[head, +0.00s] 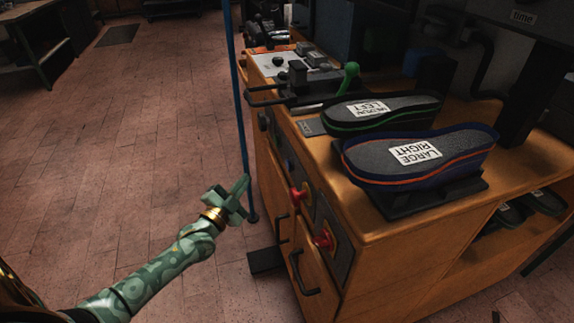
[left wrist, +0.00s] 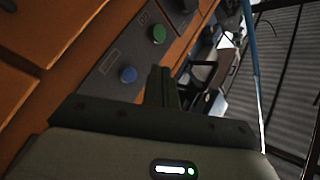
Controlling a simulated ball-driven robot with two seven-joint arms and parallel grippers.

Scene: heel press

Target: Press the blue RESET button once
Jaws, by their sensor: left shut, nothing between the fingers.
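My left gripper (head: 243,186) is shut and empty. In the head view it is in front of the cabinet's left face, apart from the panel. Its closed fingers show in the left wrist view (left wrist: 163,84), to the right of the blue button and not over it in that picture. I cannot read the button's label. My right gripper is not in view.
A green button (left wrist: 158,34) sits near the blue one. Two red knobs, one (head: 299,196) and another (head: 324,238), stick out of the cabinet front. Insoles (head: 420,155) lie on the cabinet top (head: 370,228). A blue pole (head: 240,110) stands behind my gripper.

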